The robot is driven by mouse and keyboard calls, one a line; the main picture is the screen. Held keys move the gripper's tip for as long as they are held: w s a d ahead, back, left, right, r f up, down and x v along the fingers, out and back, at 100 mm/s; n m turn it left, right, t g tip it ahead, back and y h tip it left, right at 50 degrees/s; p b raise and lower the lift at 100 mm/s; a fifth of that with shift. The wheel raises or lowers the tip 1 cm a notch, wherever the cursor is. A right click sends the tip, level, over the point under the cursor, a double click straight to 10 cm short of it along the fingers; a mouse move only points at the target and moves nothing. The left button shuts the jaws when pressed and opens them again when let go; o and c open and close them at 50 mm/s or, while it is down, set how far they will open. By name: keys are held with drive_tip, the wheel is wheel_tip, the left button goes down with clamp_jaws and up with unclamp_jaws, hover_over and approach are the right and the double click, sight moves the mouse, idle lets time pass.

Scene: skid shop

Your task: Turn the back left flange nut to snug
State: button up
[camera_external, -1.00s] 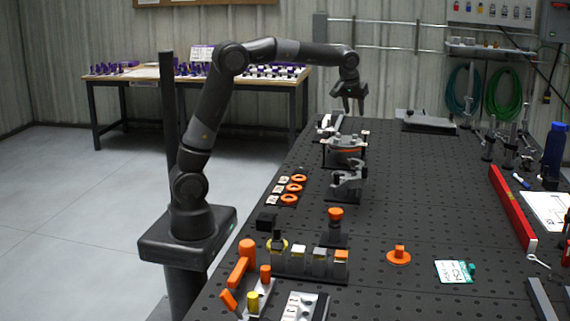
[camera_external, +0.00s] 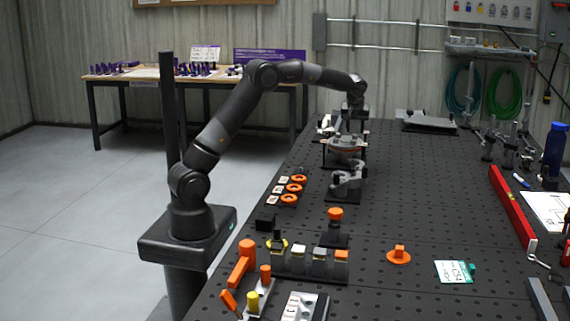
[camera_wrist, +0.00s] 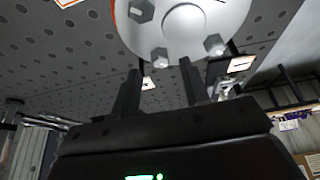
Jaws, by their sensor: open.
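The round flange (camera_external: 345,146), grey with an orange band, stands on its fixture at the far end of the bench in the external view. My gripper (camera_external: 352,128) is low over its back side, pointing down. In the wrist view the pale flange face (camera_wrist: 205,15) fills the top, with a hex nut (camera_wrist: 159,58) in line with the gap between my open, empty fingers (camera_wrist: 160,66). Other nuts show at the right (camera_wrist: 215,45) and upper left (camera_wrist: 141,10). I cannot tell whether the fingers touch the nut, or which nut is back left.
A grey clamp-like fixture (camera_external: 347,180) stands in front of the flange. Orange rings (camera_external: 294,188) lie to its left. A red level (camera_external: 512,205) lies at the right. The bench middle (camera_external: 430,190) is mostly clear.

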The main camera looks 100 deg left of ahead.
sight(355, 136)
drive_tip(key=shift+x, duration=1.35)
drive_tip(key=shift+c, duration=0.3)
clamp_jaws()
